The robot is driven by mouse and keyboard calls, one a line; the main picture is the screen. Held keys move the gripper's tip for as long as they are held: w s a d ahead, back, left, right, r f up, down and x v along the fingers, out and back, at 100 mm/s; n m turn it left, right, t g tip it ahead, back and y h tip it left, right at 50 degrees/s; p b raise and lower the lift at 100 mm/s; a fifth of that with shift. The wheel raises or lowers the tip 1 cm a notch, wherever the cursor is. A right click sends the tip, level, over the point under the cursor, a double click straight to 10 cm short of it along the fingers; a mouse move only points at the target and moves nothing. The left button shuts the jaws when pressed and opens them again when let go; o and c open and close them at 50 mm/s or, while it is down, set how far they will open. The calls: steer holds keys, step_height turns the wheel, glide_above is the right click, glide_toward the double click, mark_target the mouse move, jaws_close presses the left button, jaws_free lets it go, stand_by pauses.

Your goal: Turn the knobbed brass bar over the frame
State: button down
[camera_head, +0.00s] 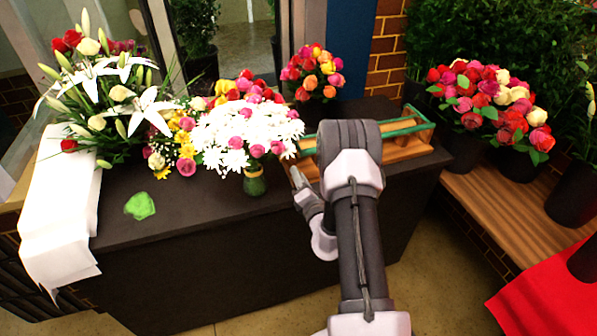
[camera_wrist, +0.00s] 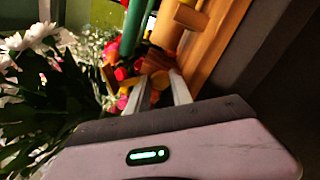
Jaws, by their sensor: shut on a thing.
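The wooden frame (camera_head: 407,149), edged with a green rail (camera_head: 408,131), sits on the dark counter, partly hidden behind my arm. In the wrist view the frame's wooden side (camera_wrist: 218,45) runs up at right, and the green rail (camera_wrist: 131,30) shows at top centre. The bar's full length and tilt cannot be made out. In the head view my gripper (camera_head: 298,181) is at the frame's left end, and the held knob is not clear.
White daisies in a green vase (camera_head: 255,182) stand close left of my gripper. Lilies (camera_head: 125,100) and mixed flowers crowd the counter's back left. A green lump (camera_head: 140,206) lies at front left. Rose buckets (camera_head: 519,165) stand on a wooden bench at right.

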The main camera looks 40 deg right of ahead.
steer(key=m+p, duration=0.3)
steer(key=m, duration=0.3)
steer(key=shift+d+m, duration=0.1)
steer(key=shift+m, duration=0.2)
stand_by(0.4)
steer(key=c, duration=1.2)
jaws_free()
steer(key=shift+w, duration=0.1)
steer(key=shift+o, duration=0.2)
steer(key=shift+f, duration=0.1)
